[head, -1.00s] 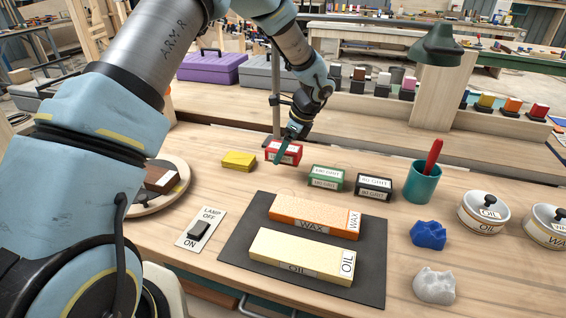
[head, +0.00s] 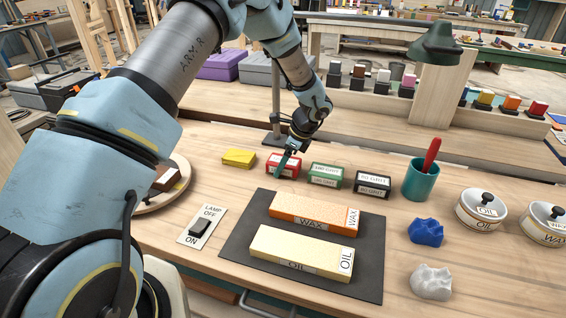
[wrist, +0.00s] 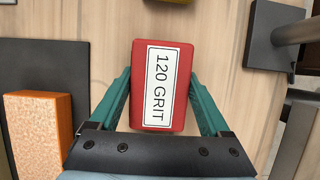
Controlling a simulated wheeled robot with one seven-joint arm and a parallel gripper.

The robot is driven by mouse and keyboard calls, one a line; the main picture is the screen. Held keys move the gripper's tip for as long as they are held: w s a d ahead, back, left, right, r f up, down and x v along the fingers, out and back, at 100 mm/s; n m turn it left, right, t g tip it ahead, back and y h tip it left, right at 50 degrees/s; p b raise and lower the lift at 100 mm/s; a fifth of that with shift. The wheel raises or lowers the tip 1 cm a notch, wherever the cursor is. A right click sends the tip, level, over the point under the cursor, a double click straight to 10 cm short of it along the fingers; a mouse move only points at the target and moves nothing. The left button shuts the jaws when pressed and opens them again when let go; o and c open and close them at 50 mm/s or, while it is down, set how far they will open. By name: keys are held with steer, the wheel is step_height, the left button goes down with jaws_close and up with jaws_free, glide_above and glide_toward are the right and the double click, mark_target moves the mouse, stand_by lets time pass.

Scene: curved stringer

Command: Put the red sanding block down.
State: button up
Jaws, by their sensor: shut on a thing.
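The red sanding block (head: 283,166) is at the back of the workbench, between the yellow block (head: 239,158) and the green block (head: 325,174). In the wrist view the red block (wrist: 162,84) shows its "120 GRIT" label between the two teal fingers. My gripper (head: 285,160) is shut on the red block, and the fingers (wrist: 162,95) lie along its two sides. The block looks level and at or very near the bench top; I cannot tell whether it touches. Part of it is hidden behind a finger in the head view.
A black grit block (head: 372,185) sits right of the green one. A dark lamp base (wrist: 274,35) with its post stands close to the gripper. The dark mat (head: 232,243) holds the WAX (head: 312,213) and OIL (head: 290,247) blocks. A teal cup (head: 420,180) stands further right.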

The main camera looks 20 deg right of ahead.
steer(key=shift+f, duration=0.2)
steer(key=o, duration=1.4)
steer(key=shift+r, duration=0.1)
steer(key=shift+r+p, duration=0.3)
steer(key=shift+r, duration=0.25)
steer(key=b+v, duration=0.4)
steer(key=v, duration=0.6)
steer(key=shift+s+r, duration=0.2)
